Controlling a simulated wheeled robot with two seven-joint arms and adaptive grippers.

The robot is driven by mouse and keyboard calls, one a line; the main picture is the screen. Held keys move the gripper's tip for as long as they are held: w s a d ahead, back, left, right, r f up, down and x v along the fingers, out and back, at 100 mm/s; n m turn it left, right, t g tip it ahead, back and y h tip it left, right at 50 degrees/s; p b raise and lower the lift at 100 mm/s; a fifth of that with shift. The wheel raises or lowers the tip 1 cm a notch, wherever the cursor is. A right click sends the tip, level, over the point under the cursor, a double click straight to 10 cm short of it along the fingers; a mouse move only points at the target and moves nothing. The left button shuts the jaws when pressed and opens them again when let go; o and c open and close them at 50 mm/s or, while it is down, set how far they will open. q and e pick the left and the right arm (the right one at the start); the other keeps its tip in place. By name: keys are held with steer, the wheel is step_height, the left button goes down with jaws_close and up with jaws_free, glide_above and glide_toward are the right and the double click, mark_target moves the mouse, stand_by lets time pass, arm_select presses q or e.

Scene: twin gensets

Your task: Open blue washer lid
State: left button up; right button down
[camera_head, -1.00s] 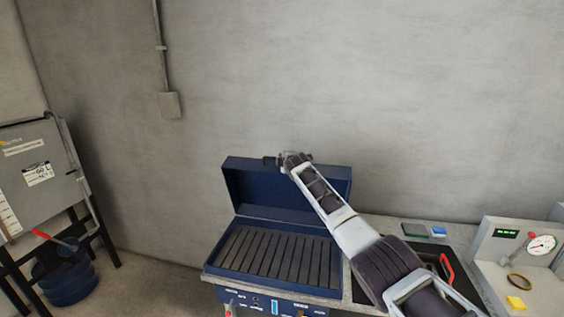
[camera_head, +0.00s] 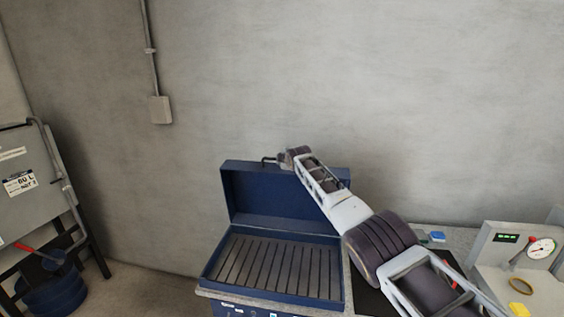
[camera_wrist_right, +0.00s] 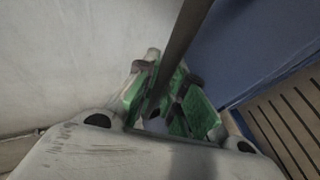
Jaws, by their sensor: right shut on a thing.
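The blue washer stands on a bench with its blue lid (camera_head: 268,194) raised upright at the back. Its slatted dark tray (camera_head: 272,264) is uncovered; the slats also show in the right wrist view (camera_wrist_right: 290,120). My right arm reaches in from the right, and my right gripper (camera_head: 284,160) is at the lid's top edge. In the right wrist view, its green-padded fingers (camera_wrist_right: 170,100) are shut on the dark bar of the lid handle (camera_wrist_right: 180,50). The handle's end (camera_head: 268,159) shows just left of the gripper. My left gripper is not in view.
A grey wall is close behind the lid, with a conduit box (camera_head: 160,110). A dark blue bucket (camera_head: 55,292) and a grey tank (camera_head: 25,180) are at the left.

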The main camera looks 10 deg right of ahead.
steer(key=shift+r, duration=0.15)
stand_by(0.3)
steer(key=c, duration=1.5)
jaws_free()
steer(key=shift+s+d+r, duration=0.15)
steer(key=shift+s+d, duration=0.05)
steer(key=shift+s, duration=0.05)
steer(key=shift+s+r, duration=0.2)
steer(key=shift+s, duration=0.4)
steer(key=shift+s, duration=0.25)
steer(key=shift+v, duration=4.8)
